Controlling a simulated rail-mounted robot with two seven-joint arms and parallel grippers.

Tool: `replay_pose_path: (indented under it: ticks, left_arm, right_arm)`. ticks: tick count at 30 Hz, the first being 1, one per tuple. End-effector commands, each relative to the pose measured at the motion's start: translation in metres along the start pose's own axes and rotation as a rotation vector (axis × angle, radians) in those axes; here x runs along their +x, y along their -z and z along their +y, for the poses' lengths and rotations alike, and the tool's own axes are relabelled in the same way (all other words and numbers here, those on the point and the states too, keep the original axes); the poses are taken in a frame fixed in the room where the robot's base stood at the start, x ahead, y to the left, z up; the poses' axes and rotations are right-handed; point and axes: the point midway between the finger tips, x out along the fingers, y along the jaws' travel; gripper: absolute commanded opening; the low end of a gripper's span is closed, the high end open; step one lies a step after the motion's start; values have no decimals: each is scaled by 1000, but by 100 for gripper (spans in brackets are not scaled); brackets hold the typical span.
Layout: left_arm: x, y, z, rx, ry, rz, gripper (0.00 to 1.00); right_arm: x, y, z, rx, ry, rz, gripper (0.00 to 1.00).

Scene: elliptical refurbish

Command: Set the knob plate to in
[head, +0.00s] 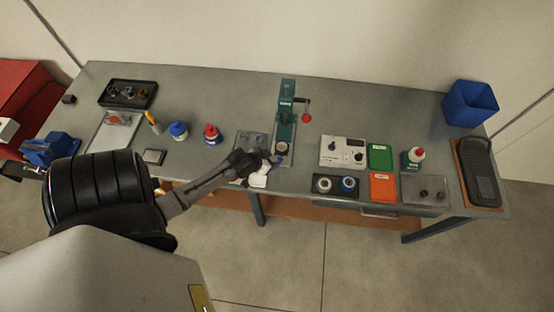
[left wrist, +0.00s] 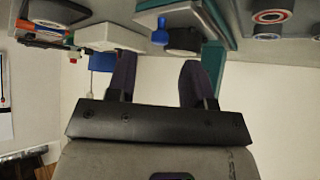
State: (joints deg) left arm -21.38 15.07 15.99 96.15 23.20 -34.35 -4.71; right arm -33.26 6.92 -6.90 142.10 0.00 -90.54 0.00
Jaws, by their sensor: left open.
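A grey plate with two dark knobs (head: 425,190) lies near the table's front right; I cannot tell for sure that it is the knob plate. My left gripper (head: 264,164) is over the table's front edge by the foot of the green press (head: 286,112), well left of that plate. In the left wrist view the left gripper (left wrist: 158,80) has its two dark fingers apart with nothing between them. A small blue knob-shaped part (left wrist: 160,32) shows beyond the fingertips. My right gripper is not in view.
A white control box (head: 343,152), a black tray with two rings (head: 335,186), a green bin (head: 380,156), an orange bin (head: 383,187) and a red-capped bottle (head: 414,157) stand right of the press.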

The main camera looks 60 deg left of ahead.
Motion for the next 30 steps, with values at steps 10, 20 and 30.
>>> replay_pose_path:
  ticks: [10, 20, 30]
  left_arm:
    - [40, 0, 0, 0, 0, 1, 47]
    - [46, 0, 0, 1, 0, 0, 47]
    - [46, 0, 0, 1, 0, 0, 28]
  right_arm:
    - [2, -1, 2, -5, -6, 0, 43]
    - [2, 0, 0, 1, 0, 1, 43]
    - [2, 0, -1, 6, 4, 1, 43]
